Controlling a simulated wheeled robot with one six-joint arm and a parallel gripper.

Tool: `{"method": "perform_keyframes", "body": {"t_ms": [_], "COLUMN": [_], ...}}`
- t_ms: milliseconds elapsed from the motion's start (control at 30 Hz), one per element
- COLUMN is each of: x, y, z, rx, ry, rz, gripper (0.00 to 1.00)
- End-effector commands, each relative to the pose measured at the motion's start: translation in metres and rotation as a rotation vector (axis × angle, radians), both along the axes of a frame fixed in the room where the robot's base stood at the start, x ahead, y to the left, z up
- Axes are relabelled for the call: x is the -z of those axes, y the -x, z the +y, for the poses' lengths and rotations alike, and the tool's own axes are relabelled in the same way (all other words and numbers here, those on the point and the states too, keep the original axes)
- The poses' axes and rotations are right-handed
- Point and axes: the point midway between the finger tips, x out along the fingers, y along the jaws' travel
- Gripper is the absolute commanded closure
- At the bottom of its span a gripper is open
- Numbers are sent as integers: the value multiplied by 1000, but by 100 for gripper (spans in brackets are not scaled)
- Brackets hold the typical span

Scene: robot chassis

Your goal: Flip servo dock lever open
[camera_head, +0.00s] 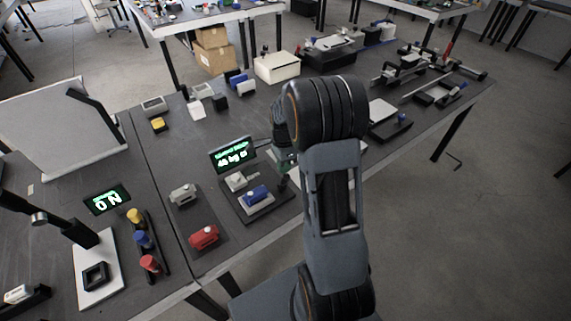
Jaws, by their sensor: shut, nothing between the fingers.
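The servo dock (262,215) is a dark base plate on the bench, just left of my arm. A blue servo (257,194) sits on a light block on it, with a pale grey part (236,181) behind. A small dark upright piece (283,184) at the dock's right side may be the lever; its position is hard to tell. A display (232,154) with green text reading about 46 kg stands behind. My gripper (264,141) shows small and dark beside the display's right edge, partly hidden by my arm. It is shut and empty, apart from the servo.
A red servo (204,236) and a grey one (183,194) lie on a dark mat to the left. Yellow, blue and red knobs (143,239) stand farther left. A white box (277,67) is behind. My arm hides the bench's middle.

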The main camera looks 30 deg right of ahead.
Motion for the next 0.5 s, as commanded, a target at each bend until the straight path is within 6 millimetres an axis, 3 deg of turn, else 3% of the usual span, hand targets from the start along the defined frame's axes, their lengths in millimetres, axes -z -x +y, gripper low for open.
{"method": "perform_keyframes", "body": {"t_ms": [200, 500], "x": [-1, -1], "y": [3, 4], "z": [8, 4], "rx": [-20, -10], "ry": [-1, -2], "rz": [-9, -8], "gripper": [100, 100]}}
